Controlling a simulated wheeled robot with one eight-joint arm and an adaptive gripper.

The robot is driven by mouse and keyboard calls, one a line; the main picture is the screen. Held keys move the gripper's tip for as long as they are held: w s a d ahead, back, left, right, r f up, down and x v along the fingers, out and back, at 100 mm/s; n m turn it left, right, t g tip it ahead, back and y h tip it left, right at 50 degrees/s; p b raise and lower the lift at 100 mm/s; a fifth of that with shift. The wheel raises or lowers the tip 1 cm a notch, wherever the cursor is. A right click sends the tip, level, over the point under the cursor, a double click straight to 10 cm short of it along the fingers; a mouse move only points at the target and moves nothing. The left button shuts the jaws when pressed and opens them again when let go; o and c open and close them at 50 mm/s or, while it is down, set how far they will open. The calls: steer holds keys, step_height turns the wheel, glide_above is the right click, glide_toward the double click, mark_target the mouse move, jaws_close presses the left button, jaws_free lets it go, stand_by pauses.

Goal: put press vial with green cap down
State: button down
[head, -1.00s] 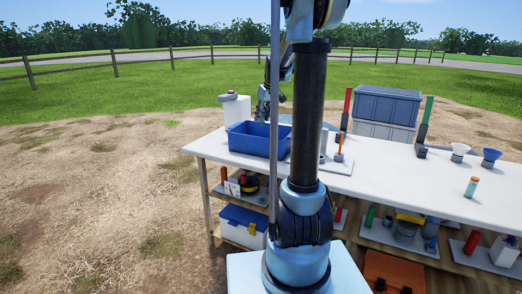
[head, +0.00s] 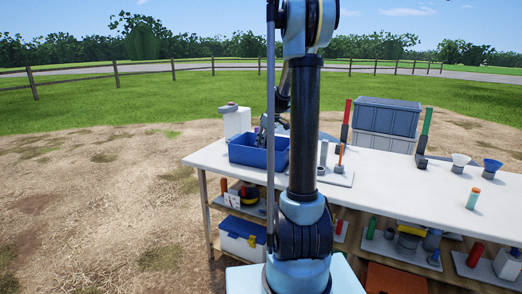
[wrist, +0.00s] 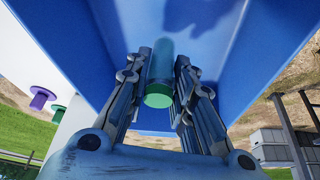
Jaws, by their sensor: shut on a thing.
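In the wrist view the press vial (wrist: 160,66) with its green cap (wrist: 158,100) is between the two fingers of my gripper (wrist: 161,62), which is shut on it. Blue walls of the bin surround the vial and fingers. In the head view the blue bin (head: 246,153) stands at the left end of the white table. My gripper reaches down at the bin, largely hidden by its wall and my arm. The vial does not show in the head view. I cannot tell whether the vial touches the bin floor.
A white container (head: 236,122) stands behind the bin. A small rack (head: 335,177) with upright tools is to its right. The table's front middle is clear.

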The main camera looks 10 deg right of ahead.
steer(key=shift+f, duration=1.5)
steer(key=c, duration=1.4)
jaws_free()
steer(key=shift+o, duration=0.2)
steer(key=v, duration=1.2)
steer(key=s+a+f+m+h, duration=0.1)
steer(key=s+a+m, duration=0.1)
steer(key=s, duration=0.9)
steer(key=s+a+f+m, duration=0.2)
steer(key=s, duration=0.9)
steer(key=s+f+m+h, duration=0.1)
steer(key=s+f+m, duration=0.1)
steer(key=s+f, duration=0.4)
steer(key=s+f+m+g+h, duration=0.1)
steer(key=s+f, duration=0.5)
steer(key=s, duration=0.6)
steer(key=shift+s+d+f+m, duration=0.3)
steer(key=shift+s+m, duration=0.1)
steer(key=shift+m, duration=0.2)
